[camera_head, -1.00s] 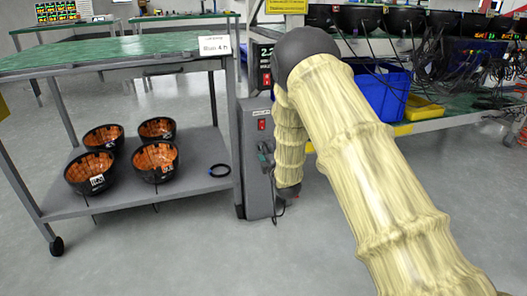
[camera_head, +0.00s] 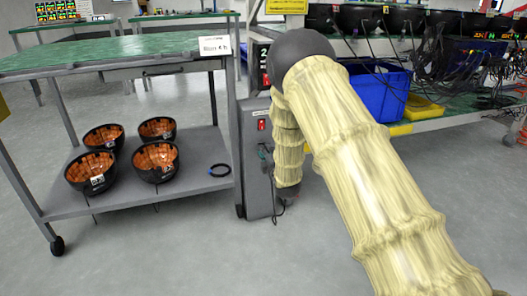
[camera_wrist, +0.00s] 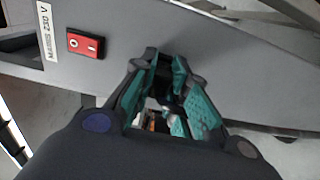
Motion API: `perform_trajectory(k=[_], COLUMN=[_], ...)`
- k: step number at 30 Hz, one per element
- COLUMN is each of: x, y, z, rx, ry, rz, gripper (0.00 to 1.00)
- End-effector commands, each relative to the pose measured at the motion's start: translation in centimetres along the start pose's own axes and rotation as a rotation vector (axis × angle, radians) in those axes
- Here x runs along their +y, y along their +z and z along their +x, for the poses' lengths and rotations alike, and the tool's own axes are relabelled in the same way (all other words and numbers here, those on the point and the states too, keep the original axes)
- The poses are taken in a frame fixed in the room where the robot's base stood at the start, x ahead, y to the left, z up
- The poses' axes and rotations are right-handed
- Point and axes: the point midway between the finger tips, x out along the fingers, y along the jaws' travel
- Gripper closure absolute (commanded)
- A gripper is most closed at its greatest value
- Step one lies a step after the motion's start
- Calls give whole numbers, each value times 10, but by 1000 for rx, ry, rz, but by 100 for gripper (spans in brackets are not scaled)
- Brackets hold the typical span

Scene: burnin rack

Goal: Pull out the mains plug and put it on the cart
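The mains socket is on the grey upright box (camera_head: 257,165) beside the cart. The box carries a red rocker switch (camera_wrist: 86,43) and a "MAINS 230 V" label (camera_wrist: 44,31) in the wrist view. My gripper (camera_wrist: 165,68) is at the box face, right of the switch, with its teal-padded fingers close together at the tips. Something dark lies between the pads; I cannot tell the mains plug's outline from the fingers, nor whether they grip it. The cart (camera_head: 130,58) stands left, with a green top and a grey lower shelf.
A dark cable (camera_head: 280,208) hangs near the floor. A blue bin (camera_head: 380,93) is at right.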

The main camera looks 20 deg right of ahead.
Motion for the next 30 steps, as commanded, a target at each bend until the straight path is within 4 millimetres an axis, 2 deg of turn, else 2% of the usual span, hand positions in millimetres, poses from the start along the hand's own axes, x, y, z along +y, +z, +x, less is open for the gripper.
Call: perform_trajectory(k=[8,30], x=[0,0], y=[0,0], z=[-1,-23], rx=[0,0], ry=[0,-1], rz=[0,0], gripper=[100,100])
